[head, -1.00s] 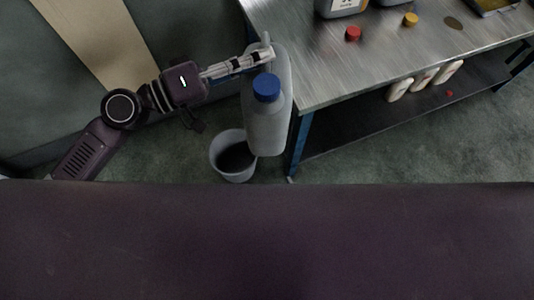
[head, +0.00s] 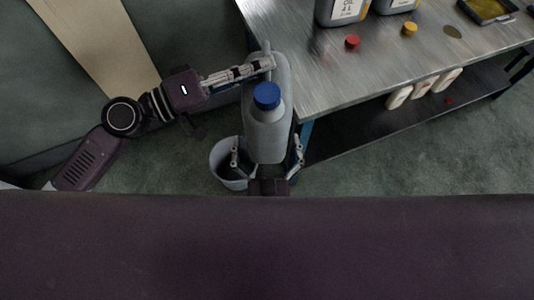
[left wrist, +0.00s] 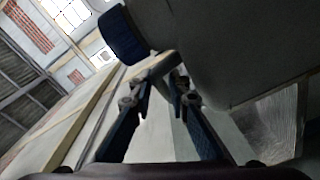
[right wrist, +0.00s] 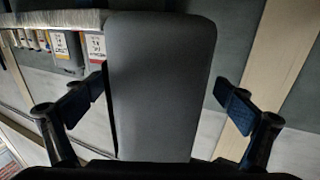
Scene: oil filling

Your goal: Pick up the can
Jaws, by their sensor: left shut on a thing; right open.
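The can (head: 266,134) is a grey jug with a blue cap (head: 267,96). It is held up beside the left corner of the metal table in the head view. My left gripper (head: 268,64) is shut on the can's handle at its far end; the left wrist view shows the fingers (left wrist: 158,75) closed together on it, beside the cap. My right gripper (head: 268,160) is open, its fingers on either side of the can's near end. In the right wrist view the can's flat grey bottom (right wrist: 162,85) stands between the spread fingers, with gaps on both sides.
A grey bucket (head: 222,158) stands on the floor below the can. The metal table (head: 330,75) on the right holds a red cap (head: 352,42), a yellow cap (head: 409,29), oil bottles (head: 340,10) and a tray (head: 488,10). White bottles (head: 423,87) stand on its lower shelf.

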